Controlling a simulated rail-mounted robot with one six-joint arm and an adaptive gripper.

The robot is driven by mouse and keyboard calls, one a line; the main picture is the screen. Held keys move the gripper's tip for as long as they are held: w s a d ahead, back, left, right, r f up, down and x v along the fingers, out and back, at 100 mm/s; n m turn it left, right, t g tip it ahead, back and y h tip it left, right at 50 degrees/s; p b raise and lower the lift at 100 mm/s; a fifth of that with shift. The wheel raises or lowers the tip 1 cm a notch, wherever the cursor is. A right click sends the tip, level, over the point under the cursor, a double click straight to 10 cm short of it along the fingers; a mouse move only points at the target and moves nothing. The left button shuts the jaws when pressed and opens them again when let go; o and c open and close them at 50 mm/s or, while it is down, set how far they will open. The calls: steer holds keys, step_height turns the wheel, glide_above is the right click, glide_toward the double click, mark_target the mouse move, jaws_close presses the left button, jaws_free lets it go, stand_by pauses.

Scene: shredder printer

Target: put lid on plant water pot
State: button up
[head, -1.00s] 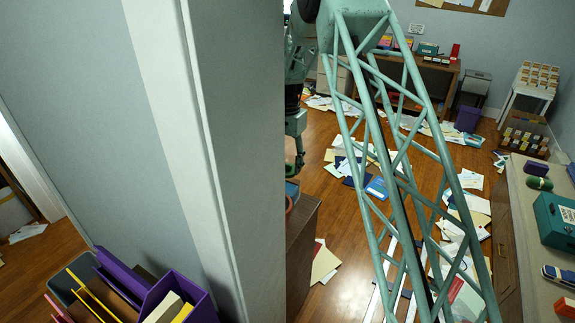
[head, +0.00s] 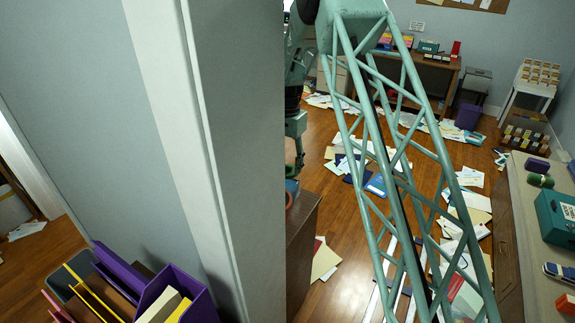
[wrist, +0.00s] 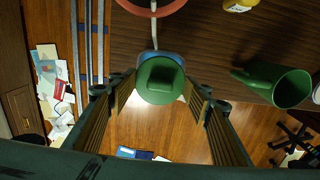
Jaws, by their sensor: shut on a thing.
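A round green lid (wrist: 160,82) with a raised grip on top is between the fingers of my gripper (wrist: 160,88) in the wrist view. The fingers are shut on it. The green plant water pot (wrist: 291,90) is on the dark desk to the right in the wrist view, apart from the lid. Its round mouth is uncovered and its spout points left. In the head view, my gripper is mostly hidden behind the wall edge, and I cannot make out the lid or the pot there.
The dark desk (wrist: 205,45) also bears a reddish ring-shaped thing (wrist: 152,10) and a yellow item (wrist: 238,5), both cut off by the frame. An office chair (wrist: 295,137) stands at lower right. The grey wall corner (head: 235,160) blocks much of the head view. Papers (head: 365,155) litter the floor.

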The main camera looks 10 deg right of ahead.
steer(key=shift+f+b, duration=0.4)
steer(key=shift+f, duration=0.55)
steer(key=shift+f+b, duration=0.7)
steer(key=shift+f, duration=0.45)
stand_by(1.4)
steer(key=o, duration=0.7)
steer(key=shift+o, duration=0.2)
steer(key=shift+r, duration=0.15)
steer(key=shift+r, duration=5.9)
